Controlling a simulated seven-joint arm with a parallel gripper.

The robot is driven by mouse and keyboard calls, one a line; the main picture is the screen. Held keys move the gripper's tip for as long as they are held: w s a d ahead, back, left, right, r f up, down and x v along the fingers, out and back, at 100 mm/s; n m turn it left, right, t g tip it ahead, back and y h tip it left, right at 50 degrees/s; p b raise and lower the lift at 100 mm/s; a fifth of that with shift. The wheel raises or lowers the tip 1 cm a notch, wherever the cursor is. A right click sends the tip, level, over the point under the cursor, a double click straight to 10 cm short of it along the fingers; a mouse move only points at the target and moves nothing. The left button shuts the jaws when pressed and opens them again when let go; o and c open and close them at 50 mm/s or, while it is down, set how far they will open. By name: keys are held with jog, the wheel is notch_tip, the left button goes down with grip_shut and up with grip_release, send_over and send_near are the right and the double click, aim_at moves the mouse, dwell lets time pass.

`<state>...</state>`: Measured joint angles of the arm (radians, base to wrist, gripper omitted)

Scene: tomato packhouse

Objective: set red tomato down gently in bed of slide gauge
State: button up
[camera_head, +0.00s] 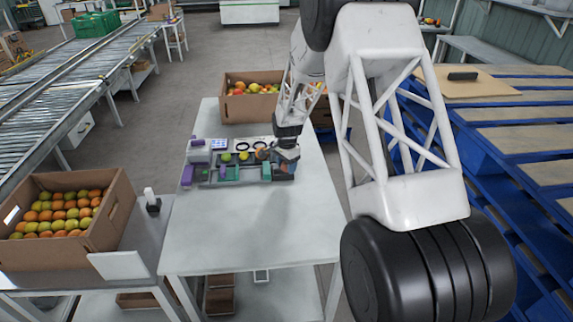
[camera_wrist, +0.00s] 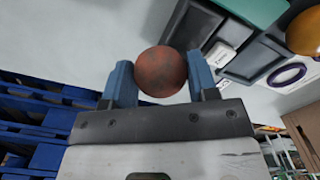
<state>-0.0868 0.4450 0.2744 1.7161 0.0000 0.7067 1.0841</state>
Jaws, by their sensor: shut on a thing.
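My gripper (camera_wrist: 161,78) is shut on a red tomato (camera_wrist: 161,72), with one blue finger on each side of it. In the wrist view the tomato is dull reddish-brown and hangs apart from the grey gauge rig (camera_wrist: 195,25) behind it. In the head view my gripper (camera_head: 281,158) is over the right end of the rig (camera_head: 210,176), which has dark tracks, teal blocks and purple end parts. I cannot tell exactly which part is the bed of the slide gauge; the arm hides some of the right end.
An orange fruit (camera_wrist: 303,33) and a purple ring (camera_wrist: 287,75) are at the wrist view's right. Yellow (camera_head: 244,156) and green (camera_head: 226,157) fruit sit on the rig. A fruit carton (camera_head: 230,107) stands behind. The white table (camera_head: 250,235) is clear in front.

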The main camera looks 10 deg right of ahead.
dwell(0.4)
send_over(252, 175)
jog(key=shift+w+a+r, duration=0.1)
jog(key=shift+a+r, duration=0.05)
jog(key=shift+r, duration=0.15)
dwell(0.3)
jog(key=shift+f, duration=0.1)
jog(key=shift+f, duration=1.8)
jog(key=shift+f, duration=0.6)
jog(key=o, duration=0.8)
jog(key=shift+c, duration=0.5)
